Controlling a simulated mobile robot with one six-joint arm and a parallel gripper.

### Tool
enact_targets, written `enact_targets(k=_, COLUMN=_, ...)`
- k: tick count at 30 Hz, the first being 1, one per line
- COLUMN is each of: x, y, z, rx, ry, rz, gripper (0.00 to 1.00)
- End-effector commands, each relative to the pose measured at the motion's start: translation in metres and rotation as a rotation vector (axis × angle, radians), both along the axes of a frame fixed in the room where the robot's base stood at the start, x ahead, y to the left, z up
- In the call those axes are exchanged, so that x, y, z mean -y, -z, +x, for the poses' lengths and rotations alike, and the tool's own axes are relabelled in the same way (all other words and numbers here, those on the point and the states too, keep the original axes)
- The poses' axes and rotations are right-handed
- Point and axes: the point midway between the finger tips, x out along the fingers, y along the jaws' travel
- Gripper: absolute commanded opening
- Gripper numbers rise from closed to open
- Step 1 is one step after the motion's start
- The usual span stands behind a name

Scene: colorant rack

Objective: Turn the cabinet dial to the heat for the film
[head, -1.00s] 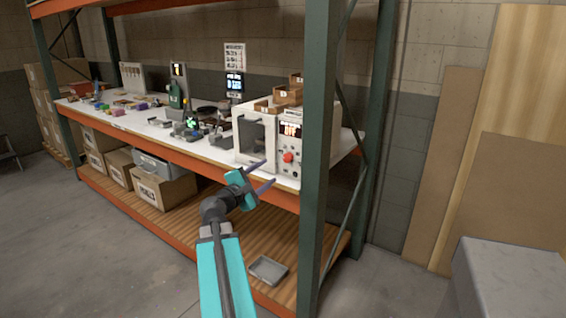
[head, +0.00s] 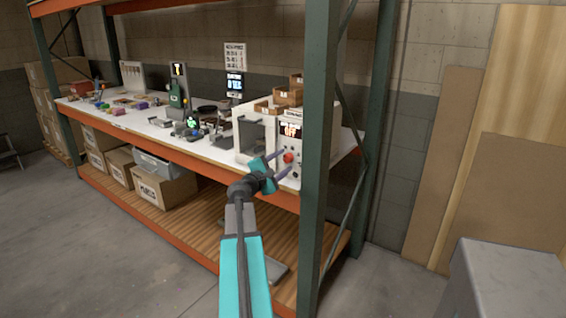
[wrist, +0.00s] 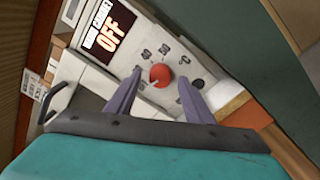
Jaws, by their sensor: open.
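The white cabinet (head: 243,140) stands at the right end of the shelf's worktop. Its red dial (head: 289,157) is on the front panel, below a lit display (head: 290,131). The display (wrist: 107,28) shows "OFF" in orange. My gripper (head: 280,163) is open in front of the panel. In the wrist view its two purple fingers (wrist: 157,92) stand left and right of the dial, apart from each other, their tips just short of it.
A green rack post (head: 318,120) stands close to the right of the cabinet. Small brown boxes (head: 287,96) sit on the cabinet top. A wall sign (head: 235,55) and a lit screen (head: 235,83) are behind. Several tools crowd the worktop to the left.

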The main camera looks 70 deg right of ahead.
Motion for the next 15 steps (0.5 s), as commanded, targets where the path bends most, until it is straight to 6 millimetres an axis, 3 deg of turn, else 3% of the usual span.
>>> enact_targets(k=5, x=0.0101, y=-0.0003, z=-0.002, rx=0.0, ry=0.0, rz=0.0, gripper=0.48)
enact_targets(k=15, x=0.0114, y=0.0, z=-0.0028, rx=0.0, ry=0.0, rz=0.0, gripper=0.48)
